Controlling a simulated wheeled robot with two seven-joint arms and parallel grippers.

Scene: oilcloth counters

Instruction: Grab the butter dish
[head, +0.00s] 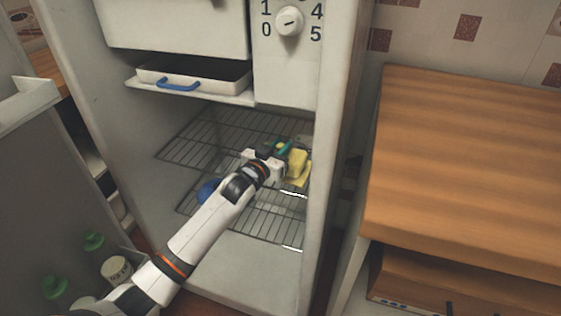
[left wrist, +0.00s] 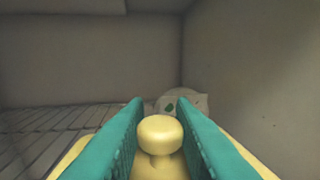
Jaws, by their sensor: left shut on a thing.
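The yellow butter dish (head: 299,166) is inside the open refrigerator, over the right part of a wire shelf. In the left wrist view its round knob (left wrist: 160,134) stands between the two teal fingers. My left gripper (head: 284,150) reaches into the refrigerator and is shut on the butter dish by this knob. In the left wrist view the left gripper (left wrist: 160,125) shows both fingers along the knob's sides, with yellow lid below them. I cannot tell whether the dish touches the shelf. My right gripper is in neither view.
Wire shelves (head: 205,135) fill the refrigerator, with a blue round thing (head: 208,190) partly behind my arm. A pale item (left wrist: 184,101) lies behind the knob. The open door (head: 50,190) is at left, holding green-capped bottles (head: 94,242). A wooden counter (head: 470,160) stands at right.

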